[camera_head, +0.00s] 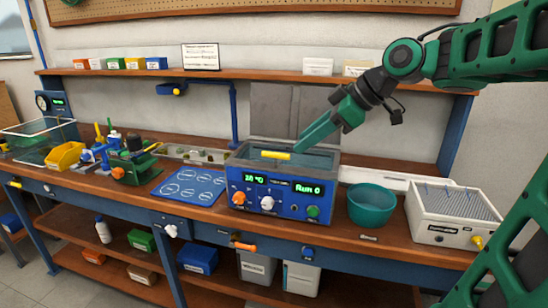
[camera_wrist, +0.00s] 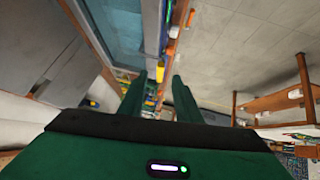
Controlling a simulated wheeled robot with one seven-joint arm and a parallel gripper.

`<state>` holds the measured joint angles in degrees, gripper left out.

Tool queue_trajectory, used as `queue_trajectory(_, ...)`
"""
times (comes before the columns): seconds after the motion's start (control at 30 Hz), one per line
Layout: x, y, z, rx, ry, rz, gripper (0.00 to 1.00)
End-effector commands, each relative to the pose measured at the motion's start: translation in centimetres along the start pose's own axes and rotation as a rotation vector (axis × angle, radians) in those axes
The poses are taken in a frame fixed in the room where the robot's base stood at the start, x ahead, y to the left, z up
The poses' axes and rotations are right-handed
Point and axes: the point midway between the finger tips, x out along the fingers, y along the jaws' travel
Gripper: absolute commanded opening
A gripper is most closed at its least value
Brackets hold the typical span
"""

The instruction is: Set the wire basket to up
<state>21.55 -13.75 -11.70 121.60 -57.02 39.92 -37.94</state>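No wire mesh shows clearly. A yellow bar (camera_head: 275,154), possibly the wire basket's handle, lies at the opening of the blue bath unit (camera_head: 250,190); anything below it is hidden. The unit's displays read "20 °C" and "Run 0". My gripper (camera_head: 303,148) reaches down from the upper right, its tip near the right end of the yellow bar; I cannot tell whether they touch. In the wrist view my gripper (camera_wrist: 159,80) has its two green fingers apart, with no object clearly held between them.
A teal bowl (camera_head: 371,204) and a white ribbed box (camera_head: 455,215) stand right of the bath unit. A blue mat with circles (camera_head: 190,187) lies to its left. Farther left are a green vise-like fixture (camera_head: 135,168), a yellow bin (camera_head: 64,156) and a clear tank (camera_head: 22,137). A shelf (camera_head: 270,76) runs behind.

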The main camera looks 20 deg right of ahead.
Motion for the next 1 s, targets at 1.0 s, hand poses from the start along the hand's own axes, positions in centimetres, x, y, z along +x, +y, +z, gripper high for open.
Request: queue_trajectory(1.0,10.6,-0.2,-1.7,-0.063,0.034,-0.012,0.31)
